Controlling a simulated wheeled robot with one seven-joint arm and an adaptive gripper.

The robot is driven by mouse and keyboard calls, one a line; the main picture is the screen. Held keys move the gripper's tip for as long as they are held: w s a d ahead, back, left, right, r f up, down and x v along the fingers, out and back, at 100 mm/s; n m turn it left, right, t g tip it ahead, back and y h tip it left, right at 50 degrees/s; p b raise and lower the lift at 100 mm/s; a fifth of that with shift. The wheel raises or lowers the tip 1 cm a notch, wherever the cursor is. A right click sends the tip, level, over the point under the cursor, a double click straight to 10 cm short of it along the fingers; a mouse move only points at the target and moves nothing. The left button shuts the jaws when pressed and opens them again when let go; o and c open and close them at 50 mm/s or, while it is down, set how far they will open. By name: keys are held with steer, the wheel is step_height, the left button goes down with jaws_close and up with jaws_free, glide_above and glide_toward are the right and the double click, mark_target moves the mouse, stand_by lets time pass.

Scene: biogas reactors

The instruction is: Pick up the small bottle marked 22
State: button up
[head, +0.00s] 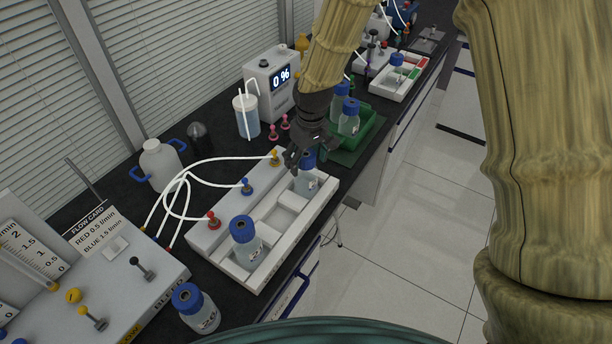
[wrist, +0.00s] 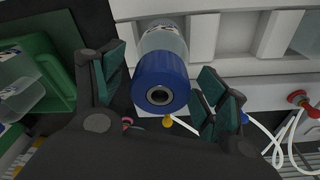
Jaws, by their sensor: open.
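A small clear bottle with a blue cap (head: 307,183) stands in the far-right slot of the white rack (head: 222,258). Its label is too small and partly hidden to read. In the wrist view this bottle's blue cap (wrist: 160,82) lies between my gripper's two fingers. My gripper (head: 303,162) is open around the cap in the head view, and its green-padded fingers stand apart on both sides of the cap in the wrist view (wrist: 165,88). A second blue-capped bottle (head: 246,248) stands in the rack's near-left slot. A third bottle (head: 202,314), apparently marked 20, stands on the bench in front.
A green tray (head: 371,135) with blue-capped bottles stands just beyond my gripper. Red, blue and yellow valves with white tubes line the rack's back. A grey box reading 0 % (head: 272,82) stands behind. The flow-card panel (head: 110,265) is at left. The bench edge runs along the right.

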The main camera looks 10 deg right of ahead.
steer(key=shift+f, duration=0.15)
steer(key=c, duration=1.6)
jaws_close()
steer(key=shift+r, duration=0.2)
